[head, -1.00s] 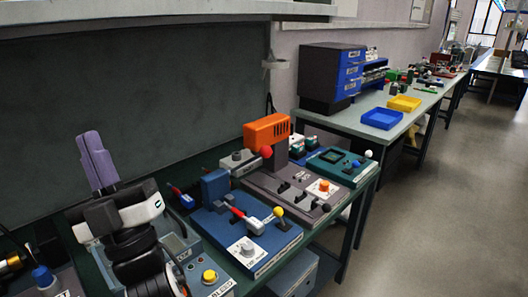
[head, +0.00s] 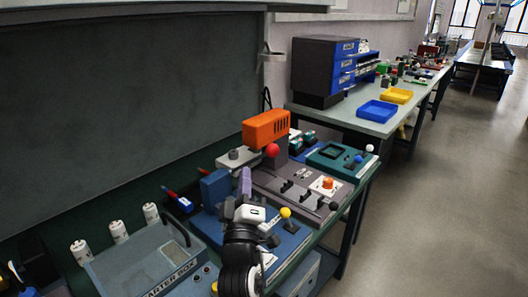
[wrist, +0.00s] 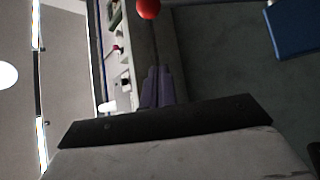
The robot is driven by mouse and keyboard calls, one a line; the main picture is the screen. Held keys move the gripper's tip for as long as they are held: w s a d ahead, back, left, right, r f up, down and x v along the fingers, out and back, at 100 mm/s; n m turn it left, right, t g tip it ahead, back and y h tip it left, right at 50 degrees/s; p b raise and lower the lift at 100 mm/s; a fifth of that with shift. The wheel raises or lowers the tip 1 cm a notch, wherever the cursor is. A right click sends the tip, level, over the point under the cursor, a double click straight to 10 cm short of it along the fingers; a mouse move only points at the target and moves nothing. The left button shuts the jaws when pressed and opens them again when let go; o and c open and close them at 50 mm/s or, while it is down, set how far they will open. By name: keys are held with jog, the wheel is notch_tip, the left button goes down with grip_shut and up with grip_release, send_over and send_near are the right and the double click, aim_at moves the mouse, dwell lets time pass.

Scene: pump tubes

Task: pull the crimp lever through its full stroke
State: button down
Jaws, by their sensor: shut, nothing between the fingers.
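Two ball-topped levers are in view, and I cannot read a label that says which is the crimp lever. A red ball knob (head: 272,150) sits at the orange-headed press (head: 266,128); a red ball (wrist: 148,8) also shows at the top edge of the wrist view. A yellow ball knob (head: 285,212) stands on the blue unit (head: 288,243). My gripper (head: 245,182), with purple fingers, is over the blue unit, left of and nearer than the red ball, touching neither knob. In the wrist view its fingers (wrist: 156,87) are together and empty. My arm hides part of the blue unit.
Right of the press is a teal unit (head: 335,158) with small knobs. A grey box with a handle (head: 150,262) and white cylinders (head: 118,231) stand at left. Blue (head: 377,111) and yellow (head: 396,95) trays lie on the far bench. The floor at right is clear.

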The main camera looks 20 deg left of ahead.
jog(key=shift+r, duration=0.1)
jog(key=p+x, duration=0.5)
jog(key=x, duration=0.5)
jog(key=shift+w+d+f+p, duration=0.25)
jog(key=shift+d+f, duration=0.35)
jog(key=shift+d, duration=0.2)
jog(key=shift+w+d+f+p, duration=0.2)
jog(key=shift+d+f, duration=0.35)
jog(key=shift+d, duration=0.25)
jog(key=shift+s+f, duration=0.1)
jog(key=shift+f, duration=0.05)
